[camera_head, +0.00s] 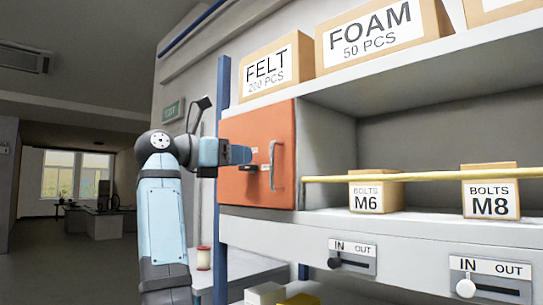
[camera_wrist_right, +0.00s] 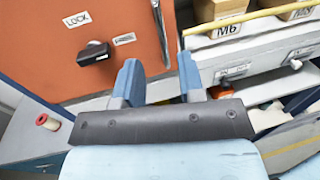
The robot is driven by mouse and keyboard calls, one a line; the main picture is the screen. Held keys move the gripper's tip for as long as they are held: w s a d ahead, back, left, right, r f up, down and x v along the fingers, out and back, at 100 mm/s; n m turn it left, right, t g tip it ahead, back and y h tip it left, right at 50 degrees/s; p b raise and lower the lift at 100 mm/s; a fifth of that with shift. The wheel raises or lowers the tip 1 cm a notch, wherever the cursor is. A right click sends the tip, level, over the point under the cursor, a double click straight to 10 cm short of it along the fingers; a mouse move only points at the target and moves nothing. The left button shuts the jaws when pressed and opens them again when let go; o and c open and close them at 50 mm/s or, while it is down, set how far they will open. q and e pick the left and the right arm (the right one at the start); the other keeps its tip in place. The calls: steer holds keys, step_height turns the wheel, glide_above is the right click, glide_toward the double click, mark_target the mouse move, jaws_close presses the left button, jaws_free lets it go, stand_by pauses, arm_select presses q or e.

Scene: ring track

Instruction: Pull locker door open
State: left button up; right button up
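The orange locker door (camera_head: 238,190) is at the left end of the shelf unit in the head view and looks shut. It carries a vertical grey handle (camera_head: 273,165) near its right edge. A black latch knob (camera_wrist_right: 94,53) sits beside a "LOCK" label (camera_wrist_right: 77,19) in the right wrist view. My right gripper (camera_wrist_right: 157,62) is open and empty, with its two blue fingers apart. The handle (camera_wrist_right: 161,30) shows ahead, in line with the gap between them; I see no grip on it. My left gripper is not in view.
A yellow bar (camera_head: 430,178) runs across the open compartment right of the door. Bolt boxes M6 (camera_head: 376,191) and M8 (camera_head: 489,192) stand behind it. IN/OUT sliders (camera_head: 352,257) are on the ledge below. A red-ended spool (camera_head: 203,259) stands at lower left.

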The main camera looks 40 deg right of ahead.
mark_target(272, 159)
steer(key=d, duration=0.3)
steer(key=d+p, duration=0.1)
steer(key=d, duration=0.2)
steer(key=s+d+p, duration=0.1)
steer(key=d, duration=0.1)
steer(key=shift+s+d, duration=0.1)
steer(key=shift+d, duration=0.3)
jaws_close()
